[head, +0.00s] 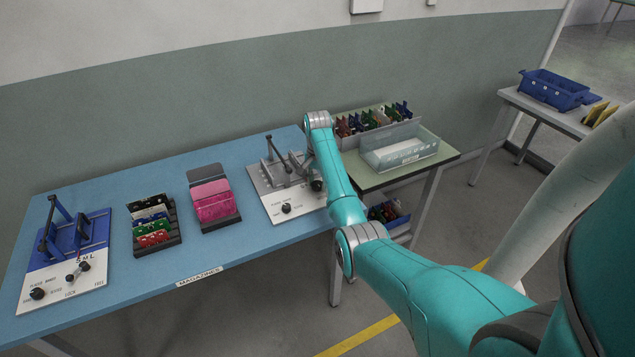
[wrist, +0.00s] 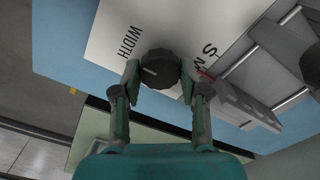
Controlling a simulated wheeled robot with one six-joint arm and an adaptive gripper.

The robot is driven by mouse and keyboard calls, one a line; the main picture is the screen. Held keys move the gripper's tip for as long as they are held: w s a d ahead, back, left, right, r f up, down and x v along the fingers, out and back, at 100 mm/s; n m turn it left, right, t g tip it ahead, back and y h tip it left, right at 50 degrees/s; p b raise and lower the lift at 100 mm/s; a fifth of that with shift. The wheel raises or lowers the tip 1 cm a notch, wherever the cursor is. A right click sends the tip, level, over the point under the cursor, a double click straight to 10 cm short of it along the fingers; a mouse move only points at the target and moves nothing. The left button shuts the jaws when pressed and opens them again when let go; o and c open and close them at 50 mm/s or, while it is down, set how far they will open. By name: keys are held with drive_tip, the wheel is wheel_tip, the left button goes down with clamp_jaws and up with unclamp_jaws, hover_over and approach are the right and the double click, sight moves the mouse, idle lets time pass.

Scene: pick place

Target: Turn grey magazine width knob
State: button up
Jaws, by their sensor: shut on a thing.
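The grey magazine fixture (head: 283,172) with its white front plate (head: 296,206) stands at the right end of the blue table. In the wrist view its black width knob (wrist: 159,64) sits on the white plate beside the word WIDTH and the letter S. A light pointer line shows on the knob. My gripper (wrist: 160,80) is shut on the knob, one finger on each side. In the head view my arm covers much of this corner, and the gripper's fingers cannot be made out. Another black knob (head: 286,208) is on the plate's lower front.
A pink board rack (head: 212,200), a rack of coloured boards (head: 154,225) and a blue magazine fixture (head: 70,245) stand to the left. A side table to the right holds a clear bin (head: 399,150) and a board box (head: 374,124). Table space between fixtures is narrow.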

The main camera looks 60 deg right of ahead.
drive_tip(key=m, duration=0.4)
drive_tip(key=shift+m, duration=0.3)
drive_tip(key=m, duration=0.4)
drive_tip(key=shift+m, duration=0.3)
drive_tip(key=m, duration=0.4)
drive_tip(key=shift+m, duration=2.4)
drive_tip(key=o, duration=1.1)
drive_tip(key=shift+o, duration=0.2)
